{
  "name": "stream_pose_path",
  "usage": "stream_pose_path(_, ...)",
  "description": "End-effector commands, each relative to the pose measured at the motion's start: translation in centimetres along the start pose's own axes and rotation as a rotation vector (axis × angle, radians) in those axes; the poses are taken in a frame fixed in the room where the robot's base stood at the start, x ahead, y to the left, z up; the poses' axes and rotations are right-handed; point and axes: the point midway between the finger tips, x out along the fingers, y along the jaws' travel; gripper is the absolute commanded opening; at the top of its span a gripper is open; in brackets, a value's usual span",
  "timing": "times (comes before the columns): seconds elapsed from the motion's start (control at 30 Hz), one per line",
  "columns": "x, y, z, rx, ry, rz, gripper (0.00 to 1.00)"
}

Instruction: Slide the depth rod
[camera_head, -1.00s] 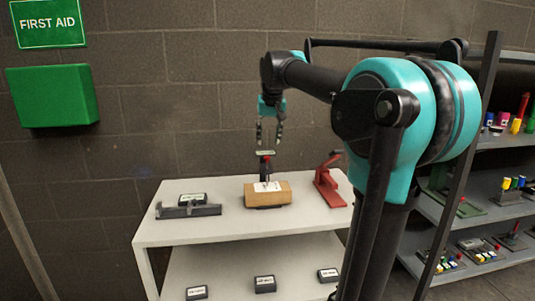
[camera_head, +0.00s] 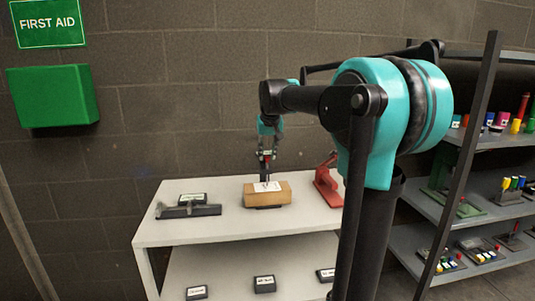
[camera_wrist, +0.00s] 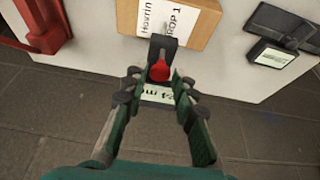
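A tan block (camera_head: 282,196) with a white label sits on the white table. It also shows in the wrist view (camera_wrist: 199,22). A dark upright piece (camera_head: 265,171) with a red knob (camera_wrist: 159,71) stands at the block; I take it for the depth rod, but its name cannot be read. A small white label plate (camera_wrist: 157,94) shows just below the knob in the wrist view. My gripper (camera_wrist: 157,76) is open, with its fingers on either side of the knob and plate and gaps beside the knob. In the head view my gripper (camera_head: 267,155) is above the block.
The white table (camera_head: 226,228) also holds a red stand (camera_head: 326,184) at right and a dark fixture (camera_head: 188,211) with a labelled box (camera_head: 193,197) at left. Labelled boxes lie on its lower shelf. A grey shelf rack (camera_head: 420,208) stands at right.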

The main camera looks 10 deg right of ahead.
Motion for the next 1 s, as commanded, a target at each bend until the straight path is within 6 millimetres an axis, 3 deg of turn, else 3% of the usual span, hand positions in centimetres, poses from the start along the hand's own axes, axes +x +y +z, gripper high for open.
stream_pose_path(0.2, 0.0, 0.0, 0.0, 0.0, 0.0, 0.0, 0.0)
stream_pose_path(0.5, -0.1, 0.0, 0.0, 0.0, 0.0, 0.0, 0.0)
stream_pose_path(0.8, -2.6, 0.0, -1.1, 0.0, 0.0, 0.0, 0.0)
stream_pose_path(1.0, -2.6, 0.0, -1.1, 0.0, 0.002, 0.0, 0.0)
